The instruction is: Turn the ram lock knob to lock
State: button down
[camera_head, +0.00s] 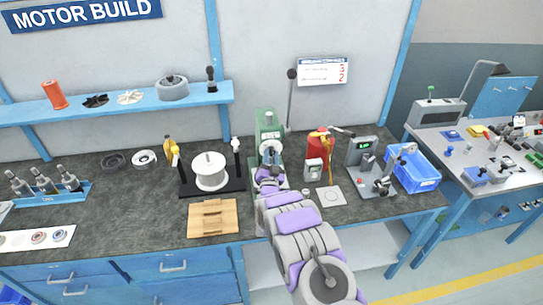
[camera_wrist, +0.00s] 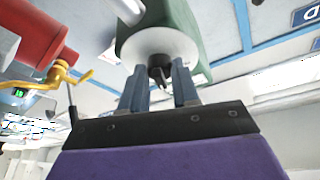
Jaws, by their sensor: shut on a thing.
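The green press (camera_head: 268,122) stands at the back of the bench, and my arm reaches up to its front. My gripper (camera_head: 269,160) is at the press, just below its green head. In the wrist view the green head (camera_wrist: 185,28) carries a pale round disc (camera_wrist: 150,46). A small dark knob (camera_wrist: 158,74) sticks out below the disc, between the two fingers of my gripper (camera_wrist: 158,90). My gripper is shut on this knob, the ram lock knob. In the head view my gripper and arm hide the knob and the lower press.
A red cylinder (camera_head: 317,146) with a yellow crank stands close on the press's right; it is also near in the wrist view (camera_wrist: 38,32). A winding stand with a white spool (camera_head: 209,171) is to the left. A wooden block (camera_head: 213,218) lies in front.

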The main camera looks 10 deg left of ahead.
jog(key=shift+s+a+m+g+h+b, duration=0.15)
jog(key=shift+m+g+h, duration=0.25)
jog(key=shift+m, duration=1.1)
jog(key=shift+w+m+g+h+b, duration=0.1)
jog(key=shift+m+g+h+b, duration=0.3)
jog(key=shift+m, duration=1.1)
jog(key=c, duration=1.1)
grip_release()
jog(key=shift+o, duration=1.4)
jog(key=shift+r, duration=0.1)
jog(key=s+f+p, duration=0.1)
jog(key=s+f, duration=0.2)
jog(key=s, duration=1.4)
jog(key=shift+a+p, duration=0.3)
jog(key=shift+p, duration=0.05)
